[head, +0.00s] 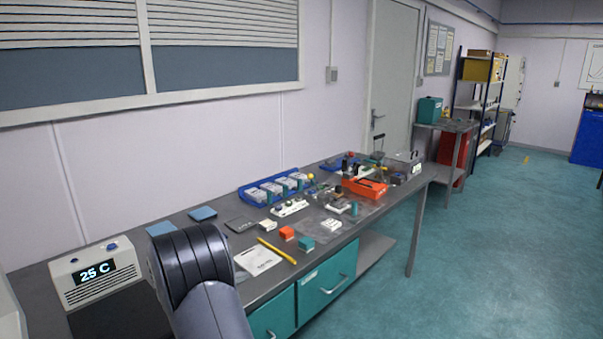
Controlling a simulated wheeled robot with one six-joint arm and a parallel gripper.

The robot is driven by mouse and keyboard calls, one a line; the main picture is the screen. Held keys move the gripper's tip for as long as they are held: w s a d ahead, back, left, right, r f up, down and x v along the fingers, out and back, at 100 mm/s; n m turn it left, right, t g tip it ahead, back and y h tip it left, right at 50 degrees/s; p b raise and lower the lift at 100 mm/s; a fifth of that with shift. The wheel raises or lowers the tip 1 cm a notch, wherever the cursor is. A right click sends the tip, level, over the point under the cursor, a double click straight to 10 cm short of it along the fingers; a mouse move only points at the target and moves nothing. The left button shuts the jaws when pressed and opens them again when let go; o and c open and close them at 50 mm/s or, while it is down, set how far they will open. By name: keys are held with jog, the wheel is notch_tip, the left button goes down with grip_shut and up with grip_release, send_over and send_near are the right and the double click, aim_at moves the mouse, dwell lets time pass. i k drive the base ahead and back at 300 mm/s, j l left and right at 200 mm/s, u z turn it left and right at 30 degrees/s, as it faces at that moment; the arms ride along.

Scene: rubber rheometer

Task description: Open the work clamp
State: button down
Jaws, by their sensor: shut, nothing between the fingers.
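I cannot make out the work clamp for certain among the small items on the grey bench (225,218). A cluster of dark and metallic pieces stands at the bench's far end, around an orange tray (364,188), too small to tell apart. My arm rises at the lower middle of the head view, in front of the near part of the bench. My gripper is not in view.
A white unit reading 25 C (95,272) stands at the near left. A yellow pencil (277,250), a white sheet (258,262) and small blocks lie nearer. Green floor (480,260) is clear at right.

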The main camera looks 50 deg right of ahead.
aim_at(310, 176)
jog(key=i+l+u, duration=0.1)
jog(key=l, duration=0.8)
jog(key=i+l+u, duration=0.1)
jog(key=i+l, duration=0.15)
jog(key=l, duration=0.7)
jog(key=i+l+u, duration=0.1)
jog(key=l, duration=0.85)
jog(key=i+l+u, duration=0.15)
jog(key=l, duration=0.8)
jog(key=k, duration=0.05)
